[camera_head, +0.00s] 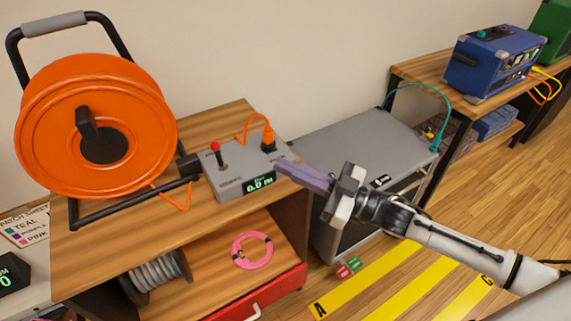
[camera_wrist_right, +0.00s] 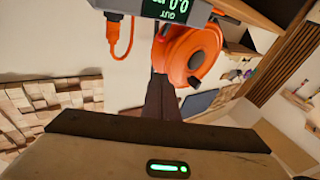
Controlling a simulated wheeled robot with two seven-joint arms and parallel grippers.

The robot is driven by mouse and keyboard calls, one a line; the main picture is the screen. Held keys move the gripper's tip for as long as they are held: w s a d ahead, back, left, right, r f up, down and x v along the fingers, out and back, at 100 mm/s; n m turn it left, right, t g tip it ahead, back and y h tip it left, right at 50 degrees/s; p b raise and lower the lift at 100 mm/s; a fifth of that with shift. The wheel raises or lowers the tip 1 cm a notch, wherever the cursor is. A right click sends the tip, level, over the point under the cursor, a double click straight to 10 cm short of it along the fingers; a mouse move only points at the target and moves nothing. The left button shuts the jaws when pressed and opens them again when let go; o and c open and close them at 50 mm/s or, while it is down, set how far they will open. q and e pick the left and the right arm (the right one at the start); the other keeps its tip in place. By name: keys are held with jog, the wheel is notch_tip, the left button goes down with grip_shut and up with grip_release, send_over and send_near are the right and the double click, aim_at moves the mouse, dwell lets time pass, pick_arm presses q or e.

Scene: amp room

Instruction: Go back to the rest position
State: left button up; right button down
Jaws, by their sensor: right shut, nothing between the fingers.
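My right gripper (camera_head: 288,168) reaches in from the right in the head view, with its purple-grey fingers together and nothing visible between them. Its tips are close to the right edge of the grey control box (camera_head: 228,184); I cannot tell whether they touch it. The box has a red-topped lever, an orange plug and a display reading 0.0 m. In the right wrist view the dark closed fingers (camera_wrist_right: 162,98) point toward the box's display (camera_wrist_right: 175,10) and the orange reel (camera_wrist_right: 190,58). My left gripper is not in view.
The orange cable reel (camera_head: 92,125) stands on a wooden bench (camera_head: 130,238). A pink cable coil (camera_head: 252,250) lies on the shelf below. A grey cabinet (camera_head: 350,140) stands behind my right gripper. A blue device (camera_head: 492,62) sits on the far table.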

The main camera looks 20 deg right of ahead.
jog(key=s+a+f+m+h, duration=0.1)
jog(key=s+f+m+h, duration=0.25)
jog(key=f, duration=0.45)
jog(key=s+a+f+m+h, duration=0.1)
jog(key=s+f+m+h, duration=0.2)
jog(key=s+f+h, duration=0.35)
jog(key=s+d+f+m+g+h, duration=0.1)
jog(key=s+f+g, duration=0.4)
jog(key=s+f, duration=0.7)
jog(key=shift+d+f+m+g+h, duration=0.15)
jog(key=shift+d+m+g+h, duration=0.2)
jog(key=shift+g+h, duration=0.05)
